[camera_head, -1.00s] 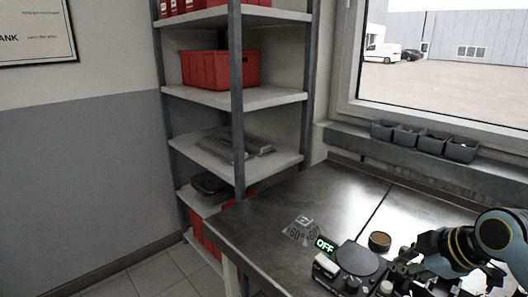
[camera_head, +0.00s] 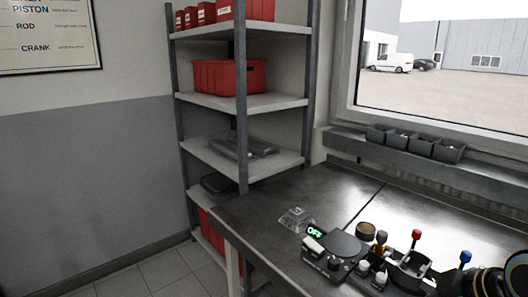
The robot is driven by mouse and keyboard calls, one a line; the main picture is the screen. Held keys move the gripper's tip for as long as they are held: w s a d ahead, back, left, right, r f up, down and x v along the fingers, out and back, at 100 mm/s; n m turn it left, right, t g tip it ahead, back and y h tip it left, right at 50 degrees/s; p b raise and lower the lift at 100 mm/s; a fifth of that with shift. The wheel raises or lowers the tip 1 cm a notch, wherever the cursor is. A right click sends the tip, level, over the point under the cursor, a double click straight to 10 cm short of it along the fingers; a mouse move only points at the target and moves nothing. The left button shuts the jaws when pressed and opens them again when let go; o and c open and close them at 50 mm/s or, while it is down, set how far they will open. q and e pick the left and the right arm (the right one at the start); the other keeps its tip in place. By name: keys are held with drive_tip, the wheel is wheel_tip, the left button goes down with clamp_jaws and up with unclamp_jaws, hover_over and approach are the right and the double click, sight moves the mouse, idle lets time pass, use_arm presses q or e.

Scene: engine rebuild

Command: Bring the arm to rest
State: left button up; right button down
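A piece of my arm, blue with a black joint and gold rings (camera_head: 488,284), shows at the bottom right corner. Its gripper is outside the picture, so I cannot tell what it holds. No gripper fingers show in the head view. The other arm is not in view. The dark metal workbench (camera_head: 335,190) fills the lower right.
A black device (camera_head: 334,254) with a green "OFF" display stands near the bench's front edge. A round brown-topped tin (camera_head: 365,231) and a holder with coloured-handled tools (camera_head: 408,268) are beside it. A shelf rack (camera_head: 240,103) stands behind left. The bench's left part is mostly clear.

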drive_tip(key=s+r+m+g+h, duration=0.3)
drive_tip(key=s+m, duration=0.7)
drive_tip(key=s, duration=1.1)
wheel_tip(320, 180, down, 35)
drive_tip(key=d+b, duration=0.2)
drive_tip(key=b, duration=0.9)
use_arm(q)
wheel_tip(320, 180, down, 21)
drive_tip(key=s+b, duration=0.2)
drive_tip(key=b, duration=0.8)
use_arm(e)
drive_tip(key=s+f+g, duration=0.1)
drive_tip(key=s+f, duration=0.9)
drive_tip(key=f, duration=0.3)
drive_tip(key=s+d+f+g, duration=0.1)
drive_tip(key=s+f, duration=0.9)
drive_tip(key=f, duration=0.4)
